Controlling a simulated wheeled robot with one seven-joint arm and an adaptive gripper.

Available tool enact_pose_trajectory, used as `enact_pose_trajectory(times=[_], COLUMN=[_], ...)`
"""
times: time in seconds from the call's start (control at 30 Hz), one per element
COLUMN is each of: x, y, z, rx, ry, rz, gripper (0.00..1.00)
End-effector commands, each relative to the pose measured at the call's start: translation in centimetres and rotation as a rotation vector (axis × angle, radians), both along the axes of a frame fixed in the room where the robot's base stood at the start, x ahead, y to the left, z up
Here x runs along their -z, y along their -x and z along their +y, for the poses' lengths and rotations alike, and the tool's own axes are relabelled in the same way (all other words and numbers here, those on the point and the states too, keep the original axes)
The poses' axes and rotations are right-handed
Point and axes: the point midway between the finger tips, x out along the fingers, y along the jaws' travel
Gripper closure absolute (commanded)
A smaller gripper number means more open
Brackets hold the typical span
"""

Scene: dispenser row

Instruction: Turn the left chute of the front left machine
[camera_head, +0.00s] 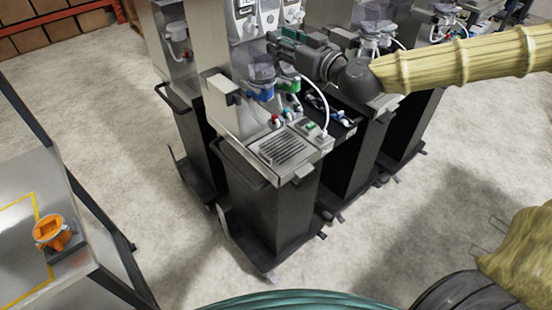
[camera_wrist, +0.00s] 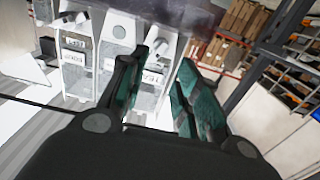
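The front left machine (camera_head: 232,103) stands in the middle of the head view on a black cabinet. Its left chute is a blue piece (camera_head: 261,93) under a clear hopper; a green chute (camera_head: 289,84) sits to its right. My gripper (camera_head: 279,45) is in front of the machine's upper part, above and to the right of the blue chute, apart from it. In the wrist view my gripper (camera_wrist: 164,60) has its two green-black fingers spread with nothing seen between them. The blue chute cannot be made out in the wrist view.
More machines stand behind to the right, one (camera_head: 370,100) close beside. A metal table (camera_head: 20,255) with an orange part (camera_head: 52,232) on it is at the left. The machine's drip tray (camera_head: 281,149) juts out below the chutes. Open floor (camera_head: 110,130) lies to the left.

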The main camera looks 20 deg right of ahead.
Motion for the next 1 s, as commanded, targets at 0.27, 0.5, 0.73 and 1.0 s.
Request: enact_pose_trajectory(times=[0.27, 0.5, 0.73, 1.0], x=[0.1, 2.8, 5.8, 9.8], y=[1.4, 1.2, 1.2, 1.5], z=[-0.4, 0.2, 0.9, 1.7], rx=[0.000, -0.007, -0.013, -0.015], ry=[-0.001, 0.001, 0.003, 0.002], rz=[-0.001, 0.059, 0.124, 0.211], gripper=[0.68, 0.68, 0.68, 0.68])
